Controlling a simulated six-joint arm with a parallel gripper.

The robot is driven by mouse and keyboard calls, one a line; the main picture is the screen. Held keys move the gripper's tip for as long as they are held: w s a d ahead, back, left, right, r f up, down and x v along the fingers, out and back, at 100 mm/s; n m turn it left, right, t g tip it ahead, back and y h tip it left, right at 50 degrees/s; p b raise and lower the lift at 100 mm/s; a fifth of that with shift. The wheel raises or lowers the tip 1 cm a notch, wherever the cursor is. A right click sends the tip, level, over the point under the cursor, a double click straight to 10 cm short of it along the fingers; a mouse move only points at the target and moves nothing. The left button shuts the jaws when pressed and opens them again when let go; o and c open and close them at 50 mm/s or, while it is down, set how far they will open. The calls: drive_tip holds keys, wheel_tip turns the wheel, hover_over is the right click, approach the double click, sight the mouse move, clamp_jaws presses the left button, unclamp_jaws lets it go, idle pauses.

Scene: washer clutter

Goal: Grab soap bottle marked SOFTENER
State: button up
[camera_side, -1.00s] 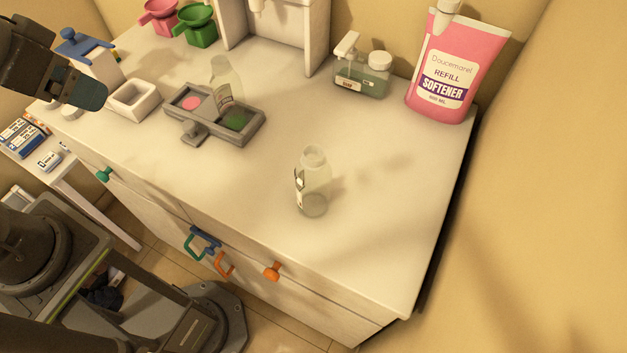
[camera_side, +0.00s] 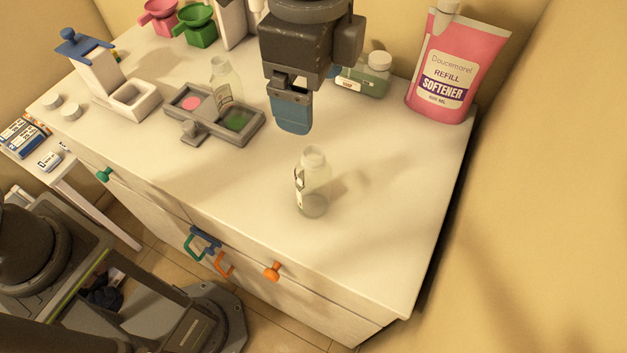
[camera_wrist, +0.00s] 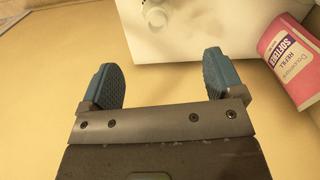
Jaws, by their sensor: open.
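The pink refill pouch marked SOFTENER (camera_side: 447,75) stands at the back right corner of the counter. It also shows at the right edge of the wrist view (camera_wrist: 292,55). A clear bottle (camera_side: 314,182) stands upright mid-counter; the label on its side is not readable. Another clear bottle (camera_side: 226,82) is at the grey tray (camera_side: 250,125). My gripper (camera_side: 291,122) points down above the counter, behind and left of the nearer bottle. In the wrist view its blue fingers (camera_wrist: 161,75) are spread with nothing between them.
Pink (camera_side: 158,18) and green (camera_side: 197,25) funnel-like items stand at the back left. A white dispenser with a blue top (camera_side: 98,68) is at left. The front right counter is clear.

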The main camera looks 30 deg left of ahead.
sight(312, 164)
drive_tip(key=f, duration=0.9)
drive_tip(key=shift+d, duration=0.4)
drive_tip(key=shift+s+a+f, duration=0.1)
drive_tip(key=shift+a+f, duration=0.05)
drive_tip(key=shift+f, duration=1.15)
drive_tip(key=shift+s+a+f, duration=0.1)
drive_tip(key=shift+a+f, duration=0.05)
drive_tip(key=shift+f, duration=1.1)
drive_tip(key=shift+c, duration=0.4)
drive_tip(key=c, duration=1.1)
drive_tip(key=shift+r, duration=0.1)
